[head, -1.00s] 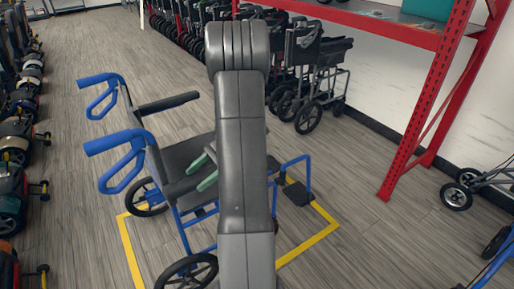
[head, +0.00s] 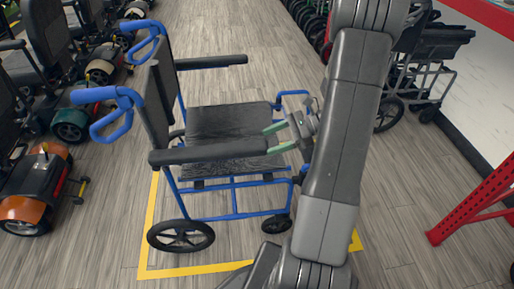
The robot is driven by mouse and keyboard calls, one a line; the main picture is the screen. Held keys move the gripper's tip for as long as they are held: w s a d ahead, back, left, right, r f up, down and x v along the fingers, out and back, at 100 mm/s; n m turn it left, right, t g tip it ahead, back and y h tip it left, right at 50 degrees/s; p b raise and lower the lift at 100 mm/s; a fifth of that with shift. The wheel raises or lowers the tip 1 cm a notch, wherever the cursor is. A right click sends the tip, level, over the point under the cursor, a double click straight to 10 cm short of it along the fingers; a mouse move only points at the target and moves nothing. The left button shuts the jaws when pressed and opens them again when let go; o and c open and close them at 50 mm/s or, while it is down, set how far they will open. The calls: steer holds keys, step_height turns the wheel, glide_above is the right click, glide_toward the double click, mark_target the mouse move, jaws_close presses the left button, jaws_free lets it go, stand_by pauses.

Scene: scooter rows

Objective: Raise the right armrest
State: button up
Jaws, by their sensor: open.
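A blue-framed wheelchair (head: 235,190) with a black seat (head: 225,120) stands side-on, facing right in the head view. Its right armrest (head: 205,153) is the near black pad, lying level from the backrest to the front. The left armrest (head: 210,62) is on the far side, also level. My gripper (head: 268,141) with green fingers is open at the front end of the right armrest. One finger appears beyond the pad's end and one on the near side; I cannot tell whether they touch it. My arm hides part of the wheelchair's front.
Yellow floor tape (head: 150,225) outlines the wheelchair's spot. Scooters (head: 35,195) line the left. Folded wheelchairs (head: 425,60) and a red rack (head: 475,205) stand at the right.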

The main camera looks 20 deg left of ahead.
mark_target(265, 143)
steer(key=x, duration=0.5)
steer(key=shift+s+a+f+b, duration=0.1)
steer(key=shift+s+a+b, duration=0.15)
steer(key=shift+a+b, duration=0.1)
